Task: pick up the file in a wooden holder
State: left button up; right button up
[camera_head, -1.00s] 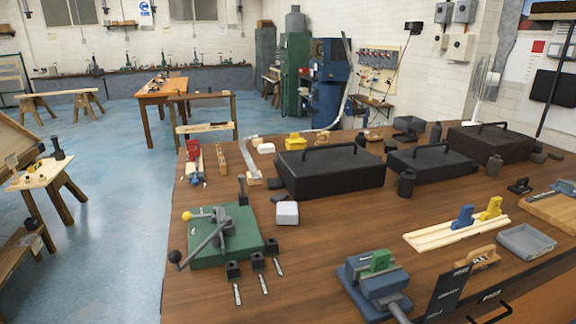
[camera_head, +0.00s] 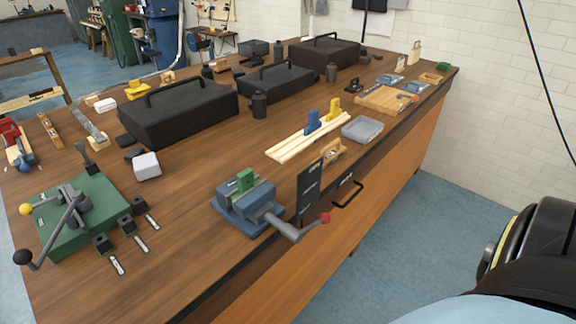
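A small wooden piece (camera_head: 333,150) sits near the front edge of the workbench, behind an upright dark panel (camera_head: 310,188) that partly hides it. It may be the file in its wooden holder, but it is too small to be sure. A narrow wooden block (camera_head: 49,131) lies at the left of the bench; what it holds cannot be made out. Neither of my grippers shows in this view.
On the brown workbench (camera_head: 185,215) stand a blue vise (camera_head: 245,208), a green-based lever tool (camera_head: 80,215), black cases (camera_head: 180,112), a grey tray (camera_head: 362,129) and pale rails (camera_head: 300,142). A drawer handle (camera_head: 347,194) sticks out in front.

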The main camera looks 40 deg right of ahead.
aim_at(334, 150)
jog(key=z, duration=1.6)
